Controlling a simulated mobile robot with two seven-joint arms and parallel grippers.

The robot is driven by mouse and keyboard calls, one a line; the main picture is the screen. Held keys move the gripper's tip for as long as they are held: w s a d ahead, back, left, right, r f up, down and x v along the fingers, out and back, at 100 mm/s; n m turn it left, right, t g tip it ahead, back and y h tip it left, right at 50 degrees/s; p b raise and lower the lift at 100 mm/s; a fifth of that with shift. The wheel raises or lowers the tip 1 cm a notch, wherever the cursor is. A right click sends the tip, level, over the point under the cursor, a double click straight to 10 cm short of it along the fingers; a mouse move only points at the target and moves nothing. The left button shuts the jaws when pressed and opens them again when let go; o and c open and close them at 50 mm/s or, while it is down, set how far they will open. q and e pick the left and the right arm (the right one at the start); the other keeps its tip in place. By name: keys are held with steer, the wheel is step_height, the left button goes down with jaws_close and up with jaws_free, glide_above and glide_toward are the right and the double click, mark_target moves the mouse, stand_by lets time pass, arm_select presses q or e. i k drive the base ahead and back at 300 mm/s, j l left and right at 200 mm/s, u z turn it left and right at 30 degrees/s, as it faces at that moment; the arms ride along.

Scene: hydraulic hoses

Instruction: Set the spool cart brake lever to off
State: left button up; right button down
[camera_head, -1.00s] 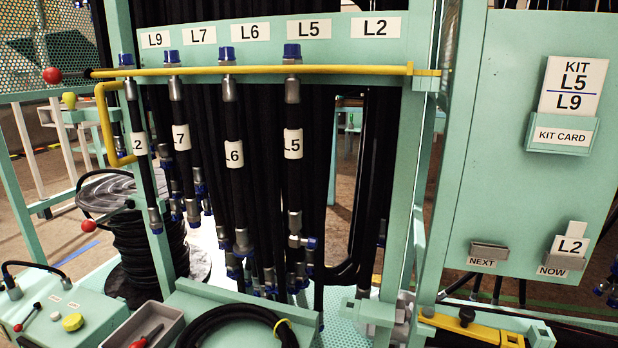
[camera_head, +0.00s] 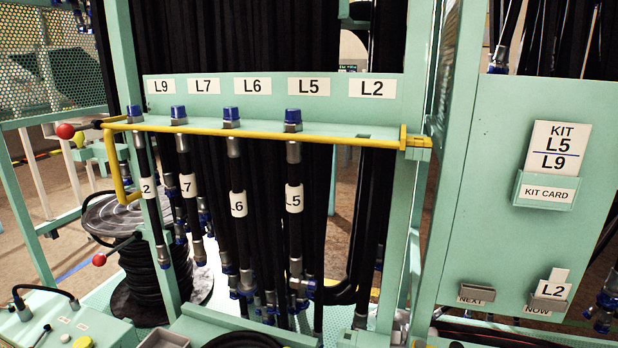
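A spool (camera_head: 145,268) wound with black hose stands at the left, behind the hose rack. The rack post and hanging hoses hide the spool's right part. Neither of my grippers is in view.
Hoses hang from the green rack (camera_head: 220,105), labelled L9 to L2. A green control box (camera_head: 50,325) stands at the lower left in front of the spool. A green panel (camera_head: 500,200) with cards fills the right. A mesh guard (camera_head: 50,70) stands at the upper left.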

mark_target(99, 260)
steer(key=u, duration=1.3)
steer(key=i+j+z, duration=0.1)
steer(key=z, duration=0.3)
steer(key=j+z, duration=0.1)
steer(key=z, duration=0.25)
steer(key=i+j+z, duration=0.15)
steer(key=z, duration=0.25)
steer(key=i+j+z, duration=0.15)
steer(key=j+z, duration=0.2)
steer(key=j, duration=0.7)
steer(key=j+z, duration=0.35)
steer(key=j, duration=0.7)
